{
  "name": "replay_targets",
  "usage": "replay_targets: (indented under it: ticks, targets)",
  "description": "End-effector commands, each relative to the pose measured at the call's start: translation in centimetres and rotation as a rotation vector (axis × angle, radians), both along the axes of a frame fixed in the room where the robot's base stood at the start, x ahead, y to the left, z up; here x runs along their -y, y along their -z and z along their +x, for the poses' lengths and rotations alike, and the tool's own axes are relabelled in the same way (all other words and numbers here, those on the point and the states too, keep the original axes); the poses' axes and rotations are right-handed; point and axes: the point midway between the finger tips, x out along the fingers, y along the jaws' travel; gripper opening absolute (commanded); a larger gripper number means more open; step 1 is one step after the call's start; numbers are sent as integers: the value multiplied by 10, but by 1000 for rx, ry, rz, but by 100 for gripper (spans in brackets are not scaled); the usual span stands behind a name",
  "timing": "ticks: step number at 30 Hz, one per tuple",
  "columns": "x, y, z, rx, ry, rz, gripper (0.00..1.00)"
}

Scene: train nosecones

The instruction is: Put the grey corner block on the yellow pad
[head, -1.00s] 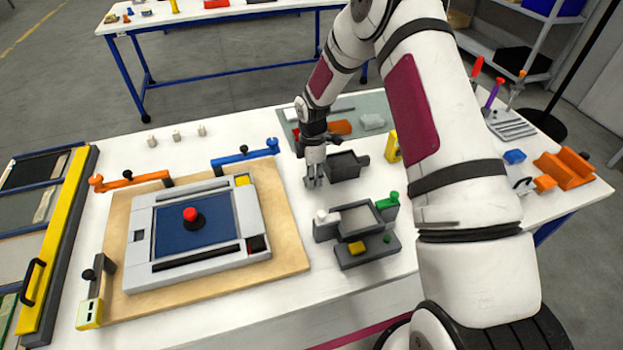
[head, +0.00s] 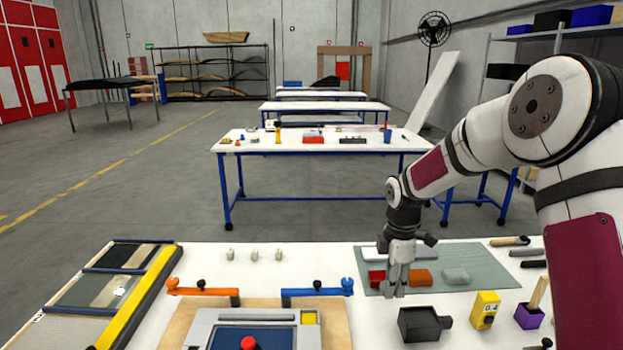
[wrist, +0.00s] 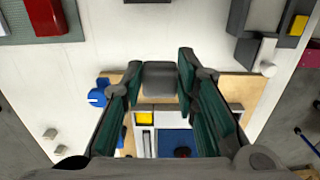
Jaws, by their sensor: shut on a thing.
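The grey corner block (wrist: 160,78) shows in the wrist view between the two teal fingers of my gripper (wrist: 158,66), which is shut on it. In the head view my gripper (head: 395,288) points down over the table, up and left of a dark box; the block is too small to make out there. The yellow pad (head: 308,317) is at the far right corner of the grey tray (head: 205,327), left of and nearer than my gripper. The pad also shows in the wrist view (wrist: 145,118), just below the block, with nothing on it.
A blue clamp (head: 318,291) and an orange clamp (head: 203,291) stand behind the tray. The dark box (head: 425,323) is right of my gripper. A green-grey mat (head: 490,280) holds a red block (head: 377,278) and other blocks. White table lies bare around the small pegs (head: 254,255).

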Motion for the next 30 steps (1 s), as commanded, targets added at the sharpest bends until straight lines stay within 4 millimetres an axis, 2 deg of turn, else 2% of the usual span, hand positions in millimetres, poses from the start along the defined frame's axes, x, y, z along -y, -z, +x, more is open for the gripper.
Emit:
replay_targets:
  ticks: [8, 24, 30]
  targets:
    - [-4, 14, -3, -3, 319, 0, 3]
    - [-11, 48, -12, -2, 1260, 0, 3]
    - [-13, 56, -15, -1, 1488, 0, 3]
